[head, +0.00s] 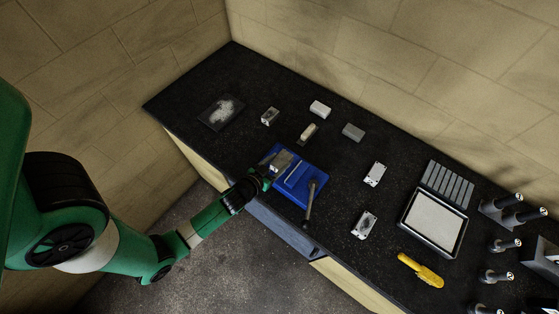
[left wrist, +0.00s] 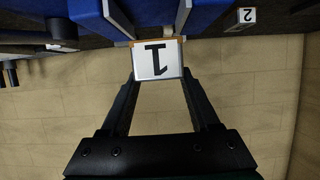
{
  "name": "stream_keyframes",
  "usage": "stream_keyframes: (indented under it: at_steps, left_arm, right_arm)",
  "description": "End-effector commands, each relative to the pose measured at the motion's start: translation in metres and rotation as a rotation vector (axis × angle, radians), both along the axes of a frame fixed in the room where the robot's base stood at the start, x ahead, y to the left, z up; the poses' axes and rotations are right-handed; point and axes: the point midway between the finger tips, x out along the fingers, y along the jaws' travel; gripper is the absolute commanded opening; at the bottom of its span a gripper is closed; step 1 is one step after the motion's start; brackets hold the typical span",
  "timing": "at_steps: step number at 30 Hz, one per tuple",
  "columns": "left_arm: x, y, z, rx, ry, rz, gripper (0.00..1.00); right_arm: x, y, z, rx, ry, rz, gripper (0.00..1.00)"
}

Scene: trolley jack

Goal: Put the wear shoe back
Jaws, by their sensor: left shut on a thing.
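My left gripper (head: 268,174) comes in from the left and is shut on a grey block (head: 281,160) at the left end of the blue vise (head: 308,176). Which piece is named the wear shoe is not marked. My right gripper is not in view.
Loose blocks stand behind the vise: one (head: 270,117), a light one (head: 320,109), a tan-topped one (head: 308,133), a grey one (head: 353,132). The vise handle (head: 309,203) sticks out in front. Metal plates (head: 375,174), a tray (head: 459,228) and a yellow tool (head: 421,270) lie right.

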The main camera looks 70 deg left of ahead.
Motion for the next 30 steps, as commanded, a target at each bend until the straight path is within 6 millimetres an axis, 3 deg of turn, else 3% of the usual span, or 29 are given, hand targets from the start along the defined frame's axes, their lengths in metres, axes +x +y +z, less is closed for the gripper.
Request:
stream_keyframes:
  at_steps: [5, 10, 15, 30]
  left_arm:
    - [-0.018, -0.025, 0.04, 0.006, -0.01, -0.009, 0.0]
    - [-0.045, -0.057, 0.051, 0.006, -0.006, -0.016, 0.0]
    - [-0.064, -0.078, 0.068, 0.004, -0.008, -0.012, 0.0]
    - [-0.08, -0.093, 0.082, 0.004, -0.008, -0.003, 0.0]
  right_arm:
    - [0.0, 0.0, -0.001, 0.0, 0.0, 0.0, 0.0]
    - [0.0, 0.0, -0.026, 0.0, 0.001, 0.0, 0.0]
    - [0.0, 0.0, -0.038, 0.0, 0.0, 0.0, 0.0]
    - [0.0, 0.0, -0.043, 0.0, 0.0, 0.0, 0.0]
